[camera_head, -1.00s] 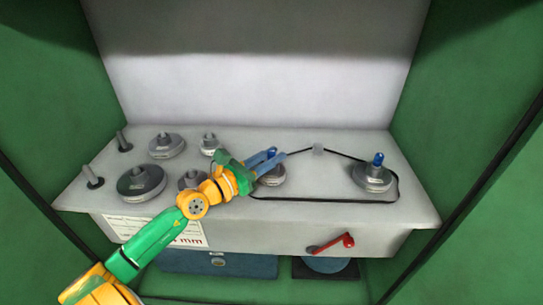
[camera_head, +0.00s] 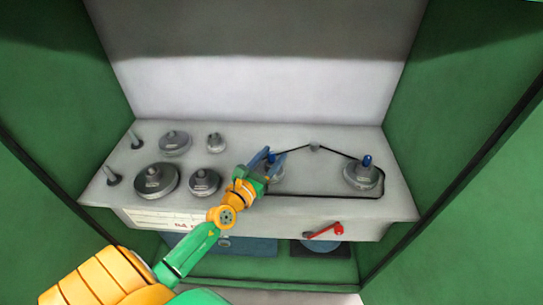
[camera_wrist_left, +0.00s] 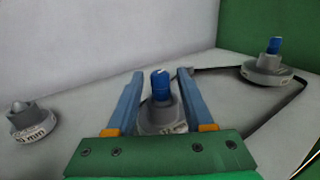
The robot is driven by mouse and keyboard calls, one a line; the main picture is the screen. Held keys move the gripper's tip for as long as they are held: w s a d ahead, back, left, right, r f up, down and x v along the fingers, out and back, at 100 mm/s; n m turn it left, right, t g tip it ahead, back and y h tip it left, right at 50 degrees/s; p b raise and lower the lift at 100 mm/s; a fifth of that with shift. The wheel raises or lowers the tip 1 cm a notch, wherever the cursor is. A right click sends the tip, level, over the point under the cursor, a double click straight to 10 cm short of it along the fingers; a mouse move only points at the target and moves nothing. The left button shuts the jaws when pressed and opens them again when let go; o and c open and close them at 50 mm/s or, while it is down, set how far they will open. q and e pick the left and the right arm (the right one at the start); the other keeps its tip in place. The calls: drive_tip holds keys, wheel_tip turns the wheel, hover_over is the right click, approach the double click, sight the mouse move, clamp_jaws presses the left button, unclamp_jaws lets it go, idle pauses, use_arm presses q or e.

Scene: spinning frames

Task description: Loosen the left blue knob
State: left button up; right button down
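The left blue knob (camera_head: 271,158) sits upright on top of a grey pulley (camera_head: 277,175) on the light grey bench top. My left gripper (camera_head: 268,158) reaches it from the front left. In the left wrist view the knob (camera_wrist_left: 160,84) stands between the two blue fingers (camera_wrist_left: 159,88), with a visible gap on each side. The fingers are open around it and do not appear to touch it. The right blue knob (camera_head: 367,160) stands on another grey pulley (camera_head: 361,177). My right gripper is not in view.
A black belt (camera_head: 318,196) runs around the two pulleys and a small grey post (camera_head: 314,147). Several loose grey pulleys, such as the large one (camera_head: 157,181), stand at the left. A red crank handle (camera_head: 325,231) is on the front face. Green walls (camera_head: 462,130) flank the bench.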

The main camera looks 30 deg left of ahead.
use_arm(q)
drive_tip(key=shift+s+f, duration=0.1)
drive_tip(key=shift+s, duration=0.1)
drive_tip(key=s, duration=0.6)
drive_tip(key=shift+s+d+b, duration=0.25)
drive_tip(key=shift+s+b, duration=0.1)
drive_tip(key=shift+b, duration=0.05)
